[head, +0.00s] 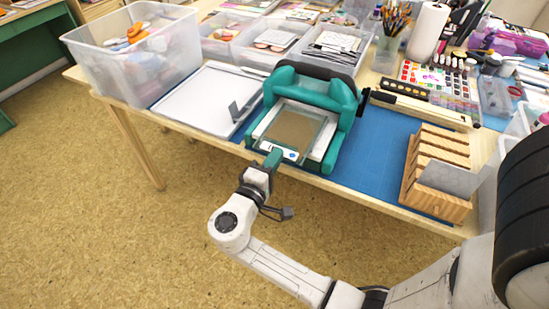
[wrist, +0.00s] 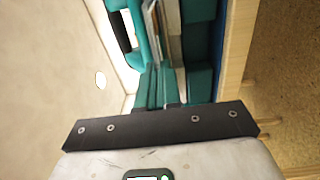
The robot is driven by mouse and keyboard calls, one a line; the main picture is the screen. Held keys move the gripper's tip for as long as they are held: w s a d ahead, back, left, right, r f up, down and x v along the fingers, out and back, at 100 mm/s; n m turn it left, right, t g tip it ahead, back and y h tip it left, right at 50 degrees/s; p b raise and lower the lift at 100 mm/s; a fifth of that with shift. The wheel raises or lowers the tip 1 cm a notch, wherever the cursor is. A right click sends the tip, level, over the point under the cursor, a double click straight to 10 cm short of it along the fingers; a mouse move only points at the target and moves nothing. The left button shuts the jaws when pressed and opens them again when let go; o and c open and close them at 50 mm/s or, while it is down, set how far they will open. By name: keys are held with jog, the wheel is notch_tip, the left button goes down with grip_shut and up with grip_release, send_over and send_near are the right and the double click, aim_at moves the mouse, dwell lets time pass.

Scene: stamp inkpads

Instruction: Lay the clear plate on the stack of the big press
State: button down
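The clear plate (head: 308,123) is a thin see-through sheet with a pale edge. In the wrist view the fingers (wrist: 165,92) are close together, with the press beyond. I cannot tell whether the plate touches the stack.
A white tray (head: 196,109) with a grey upright holder (head: 236,110) is left of the press. A wooden rack (head: 437,163) stands to the right on the blue mat (head: 376,150). Clear bins (head: 137,62) line the back and left. The floor in front is free.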

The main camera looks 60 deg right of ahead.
jog(key=c, duration=1.2)
grip_release()
jog(key=shift+c, duration=0.2)
jog(key=shift+a, duration=0.1)
jog(key=shift+s+a, duration=0.1)
jog(key=shift+a, duration=2.3)
jog(key=a, duration=1)
jog(key=shift+s+a+b, duration=0.15)
jog(key=shift+a+b, duration=0.25)
jog(key=shift+b, duration=0.05)
jog(key=shift+f, duration=0.1)
